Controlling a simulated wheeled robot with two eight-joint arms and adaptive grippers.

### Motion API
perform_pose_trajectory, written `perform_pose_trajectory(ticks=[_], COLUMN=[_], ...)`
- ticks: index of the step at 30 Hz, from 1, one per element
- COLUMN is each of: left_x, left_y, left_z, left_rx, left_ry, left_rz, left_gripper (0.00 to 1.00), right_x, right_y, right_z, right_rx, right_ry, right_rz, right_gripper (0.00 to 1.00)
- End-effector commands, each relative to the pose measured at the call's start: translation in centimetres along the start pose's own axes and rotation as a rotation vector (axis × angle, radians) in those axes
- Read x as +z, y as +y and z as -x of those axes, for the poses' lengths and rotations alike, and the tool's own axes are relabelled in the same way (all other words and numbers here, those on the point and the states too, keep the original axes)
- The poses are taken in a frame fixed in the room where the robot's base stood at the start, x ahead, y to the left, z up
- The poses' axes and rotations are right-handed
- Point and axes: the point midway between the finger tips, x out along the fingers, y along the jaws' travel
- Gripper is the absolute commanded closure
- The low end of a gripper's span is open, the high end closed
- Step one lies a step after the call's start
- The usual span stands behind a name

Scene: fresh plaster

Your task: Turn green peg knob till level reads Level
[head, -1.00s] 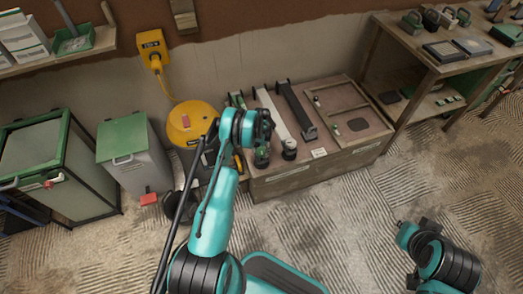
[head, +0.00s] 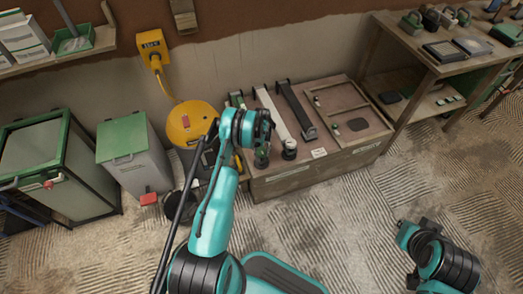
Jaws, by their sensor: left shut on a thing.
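My left gripper (head: 263,139) points down over the front left of the low wooden bench, its fingers dark and small. It is shut on the green peg knob (head: 262,158), a small dark upright piece with a touch of green. A green bar (head: 238,101) lies on the bench behind my forearm, partly hidden by it; I cannot tell if it is the level. No level reading can be made out. My right arm shows at the lower right, but its gripper is not in view.
On the bench top (head: 375,127) lie a white bar (head: 272,112), a dark bar (head: 296,110) and a wooden frame (head: 316,103). A yellow round machine (head: 190,122) stands close left of my forearm. A grey bin (head: 135,160) is further left. Open floor lies in front.

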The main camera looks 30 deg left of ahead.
Motion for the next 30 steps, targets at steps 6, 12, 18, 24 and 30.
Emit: perform_pose_trajectory(ticks=[6, 12, 18, 24, 30], left_x=[0.0, 0.0, 0.0, 0.1, 0.0], left_y=[0.0, 0.0, 0.0, 0.0, 0.0], left_z=[0.0, 0.1, 2.1, 6.6, 10.2], left_rx=[0.0, 0.0, 0.0, 0.0, 0.0], left_ry=[0.0, 0.0, 0.0, 0.0, 0.0], left_rz=[-0.001, -0.001, -0.001, -0.001, -0.001], left_gripper=[0.33, 0.33, 0.33, 0.33, 0.33], right_x=[0.0, 0.0, 0.0, 0.0, 0.0], right_y=[0.0, 0.0, 0.0, 0.0, 0.0], right_z=[0.0, 0.0, 0.0, 0.0, 0.0], right_rx=[0.0, 0.0, 0.0, 0.0, 0.0], right_ry=[0.0, 0.0, 0.0, 0.0, 0.0], right_rz=[0.0, 0.0, 0.0, 0.0, 0.0], right_gripper=[1.0, 1.0, 1.0, 1.0, 1.0])
